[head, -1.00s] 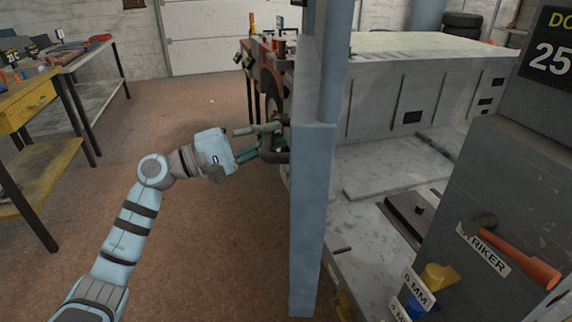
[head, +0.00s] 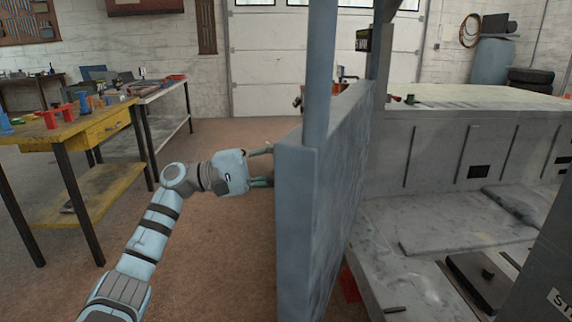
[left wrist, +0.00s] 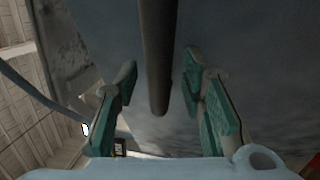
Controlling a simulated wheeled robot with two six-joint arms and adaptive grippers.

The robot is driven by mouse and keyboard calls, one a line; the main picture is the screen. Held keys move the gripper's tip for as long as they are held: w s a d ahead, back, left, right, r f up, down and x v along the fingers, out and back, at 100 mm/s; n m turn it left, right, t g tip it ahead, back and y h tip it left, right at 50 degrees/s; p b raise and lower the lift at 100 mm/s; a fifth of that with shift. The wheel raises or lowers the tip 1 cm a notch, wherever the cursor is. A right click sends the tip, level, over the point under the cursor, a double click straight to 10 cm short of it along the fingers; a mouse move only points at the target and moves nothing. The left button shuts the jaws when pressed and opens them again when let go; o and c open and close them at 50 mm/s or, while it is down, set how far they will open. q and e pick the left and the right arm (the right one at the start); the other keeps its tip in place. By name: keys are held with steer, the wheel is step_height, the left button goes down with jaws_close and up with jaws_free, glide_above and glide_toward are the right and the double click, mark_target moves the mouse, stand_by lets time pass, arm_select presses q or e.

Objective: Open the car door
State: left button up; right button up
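The blue-grey car door (head: 296,220) stands swung out from the car body in the head view, its near edge facing me and its inner face turned to the right. In the left wrist view the door's outer panel (left wrist: 225,35) fills the background. A dark bar-like handle (left wrist: 157,70) runs down between the fingers of my left gripper (left wrist: 160,85). The fingers are apart, with a visible gap on each side of the bar. In the head view my left gripper (head: 264,166) is at the door's outer side, its fingertips partly hidden by the door edge. My right gripper is out of view.
The pale car body (head: 450,145) lies right of the door, with a flat floor inside. A yellow workbench (head: 75,130) stands at left. A dark panel (head: 545,275) is at lower right. The brown floor (head: 215,270) between bench and door is clear.

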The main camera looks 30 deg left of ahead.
arm_select(q)
steer(key=v, duration=1.2)
